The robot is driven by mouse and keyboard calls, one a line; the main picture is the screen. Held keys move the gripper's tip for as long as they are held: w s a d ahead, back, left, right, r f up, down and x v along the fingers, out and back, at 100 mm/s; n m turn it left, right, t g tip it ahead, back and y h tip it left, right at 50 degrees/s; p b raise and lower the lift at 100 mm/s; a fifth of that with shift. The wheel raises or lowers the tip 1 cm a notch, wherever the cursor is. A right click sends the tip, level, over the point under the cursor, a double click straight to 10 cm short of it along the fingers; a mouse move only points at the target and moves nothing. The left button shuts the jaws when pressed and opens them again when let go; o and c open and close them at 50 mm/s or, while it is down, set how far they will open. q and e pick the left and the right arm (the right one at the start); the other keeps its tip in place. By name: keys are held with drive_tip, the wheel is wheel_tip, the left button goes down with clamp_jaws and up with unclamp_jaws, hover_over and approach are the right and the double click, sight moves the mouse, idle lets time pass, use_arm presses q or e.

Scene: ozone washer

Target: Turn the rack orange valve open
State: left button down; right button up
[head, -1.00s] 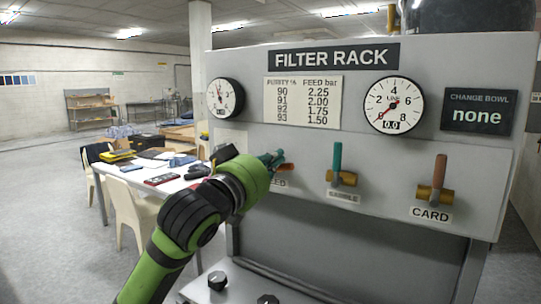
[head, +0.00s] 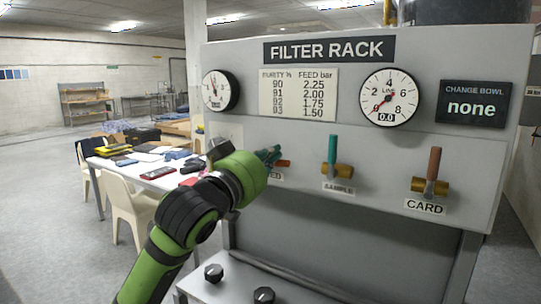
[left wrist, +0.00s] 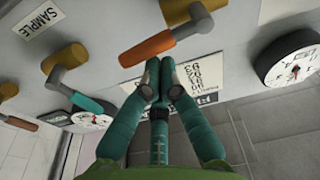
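The orange valve handle (head: 284,163) sits above the partly covered FEED label on the rack and points sideways. In the left wrist view the orange handle (left wrist: 147,47) extends from a brass valve body (left wrist: 185,12). My left gripper (head: 275,154) is at this valve and hides much of it in the head view. In the left wrist view its teal fingers (left wrist: 160,72) are together, with nothing seen between them. Their tips are just beside the handle; I cannot tell whether they touch it. My right gripper is not in view.
The SAMPLE valve's teal handle (head: 333,150) and the CARD valve's orange-brown handle (head: 433,165) stand upright to the right. The line gauge (head: 389,97) reads 0.0. Black knobs (head: 214,272) sit on the ledge below. A cluttered table (head: 145,182) and chairs stand left.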

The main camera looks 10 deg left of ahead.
use_arm(q)
wheel_tip(320, 180, up, 5)
drive_tip(key=p, duration=0.5)
drive_tip(key=s+a+f+t+b, duration=0.35)
drive_tip(key=s+f+b, duration=0.25)
drive_tip(key=s+b, duration=0.35)
drive_tip(key=w+d+r+n+p, duration=0.1)
drive_tip(key=w+d+r+p, duration=0.1)
drive_tip(key=w+r+p, duration=0.55)
wheel_tip(320, 180, down, 7)
drive_tip(key=w+b, duration=0.1)
drive_tip(key=shift+w+d+t, duration=0.2)
drive_tip(key=shift+d+t, duration=0.25)
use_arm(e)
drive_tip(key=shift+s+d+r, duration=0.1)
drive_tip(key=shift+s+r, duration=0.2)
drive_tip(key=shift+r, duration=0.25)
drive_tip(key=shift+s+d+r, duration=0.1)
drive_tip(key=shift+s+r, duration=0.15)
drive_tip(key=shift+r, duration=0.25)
